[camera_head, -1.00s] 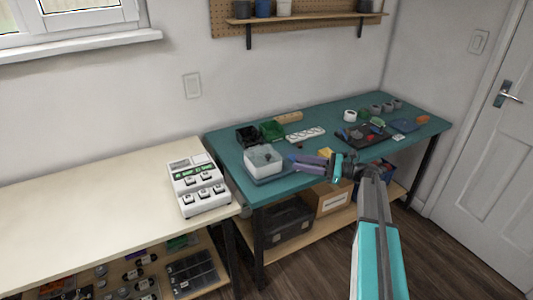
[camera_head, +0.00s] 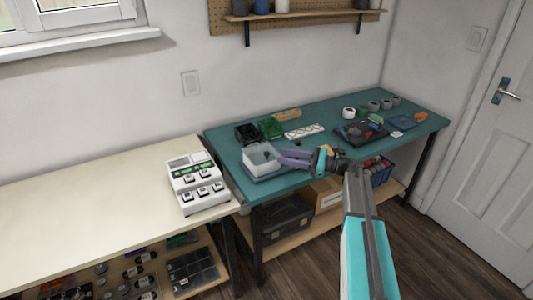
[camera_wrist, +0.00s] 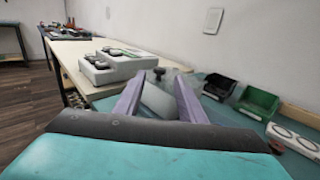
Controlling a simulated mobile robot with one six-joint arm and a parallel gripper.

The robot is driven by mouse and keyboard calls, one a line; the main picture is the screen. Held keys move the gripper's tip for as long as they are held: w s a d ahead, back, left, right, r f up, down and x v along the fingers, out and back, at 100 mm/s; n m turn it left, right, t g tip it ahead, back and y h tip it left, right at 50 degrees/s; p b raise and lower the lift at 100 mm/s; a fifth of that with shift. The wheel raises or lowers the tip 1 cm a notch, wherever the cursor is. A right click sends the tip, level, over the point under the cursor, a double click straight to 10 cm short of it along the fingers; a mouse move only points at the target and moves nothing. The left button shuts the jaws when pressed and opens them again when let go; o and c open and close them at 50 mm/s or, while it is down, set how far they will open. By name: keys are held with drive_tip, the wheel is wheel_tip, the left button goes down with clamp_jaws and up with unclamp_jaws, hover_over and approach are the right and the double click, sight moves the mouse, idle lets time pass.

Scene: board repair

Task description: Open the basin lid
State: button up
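The basin (camera_head: 258,164) is a pale, box-shaped tub near the front-left corner of the teal bench. Its translucent lid seems to be on it, but the edge between them is hard to make out. A small dark knob (camera_wrist: 159,72) shows above the basin in the wrist view. My gripper (camera_head: 281,157) has two purple fingers reaching in from the right at the basin's side. In the wrist view my gripper (camera_wrist: 159,80) is open, with the knob in line between the fingertips. I cannot tell whether they touch it.
A white device with several switches (camera_head: 197,187) stands on the cream bench to the left. Black (camera_head: 247,134) and green (camera_head: 270,127) bins sit behind the basin. A white power strip (camera_head: 304,131) and a dark tray (camera_head: 361,133) lie to the right.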

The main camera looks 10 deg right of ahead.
sight(267, 153)
drive_tip(key=p+x, duration=0.1)
drive_tip(key=x, duration=0.7)
drive_tip(key=shift+w+a, duration=0.1)
drive_tip(key=shift+a, duration=0.1)
clamp_jaws()
